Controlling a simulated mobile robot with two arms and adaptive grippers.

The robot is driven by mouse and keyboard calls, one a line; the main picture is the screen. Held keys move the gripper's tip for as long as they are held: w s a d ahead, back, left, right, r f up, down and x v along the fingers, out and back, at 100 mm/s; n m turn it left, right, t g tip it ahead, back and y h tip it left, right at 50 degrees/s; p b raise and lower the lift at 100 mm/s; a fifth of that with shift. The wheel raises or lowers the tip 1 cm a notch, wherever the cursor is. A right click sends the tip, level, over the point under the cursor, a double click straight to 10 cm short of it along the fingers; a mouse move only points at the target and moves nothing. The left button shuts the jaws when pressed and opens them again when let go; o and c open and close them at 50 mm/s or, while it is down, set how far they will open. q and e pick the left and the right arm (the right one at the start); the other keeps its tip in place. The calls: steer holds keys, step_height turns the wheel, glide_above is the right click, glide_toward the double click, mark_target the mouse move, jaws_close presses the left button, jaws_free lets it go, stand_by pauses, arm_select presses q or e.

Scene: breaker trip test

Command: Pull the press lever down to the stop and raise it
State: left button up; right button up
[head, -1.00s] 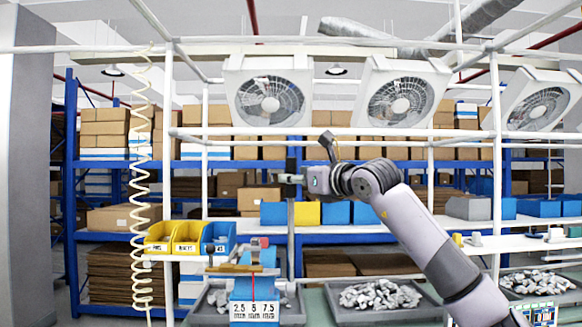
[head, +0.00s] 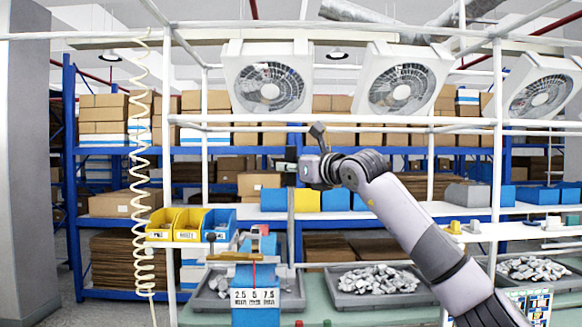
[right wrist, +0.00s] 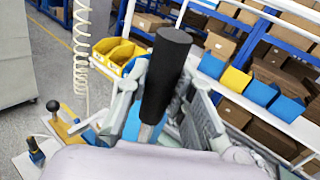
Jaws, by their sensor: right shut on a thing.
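The press is blue, with a front plate (head: 254,297) marked 2.5, 5 and 7.5, at the lower middle of the head view. My right gripper (head: 288,167) is up at a grey post (head: 291,225) behind the plate. In the right wrist view a thick black lever handle (right wrist: 167,75) stands slightly tilted between the fingers of my right gripper (right wrist: 163,115), which is shut on it. The handle's upper end sticks out past the fingers. My left gripper is not in view.
Grey trays of metal pieces stand on the green bench, one (head: 378,300) right of the press. Yellow bins (head: 190,224) and a blue bin (head: 219,226) sit left. A coiled hose (head: 142,180) hangs at the left. White fans (head: 268,85) and a white frame are overhead.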

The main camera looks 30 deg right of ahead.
jaws_close()
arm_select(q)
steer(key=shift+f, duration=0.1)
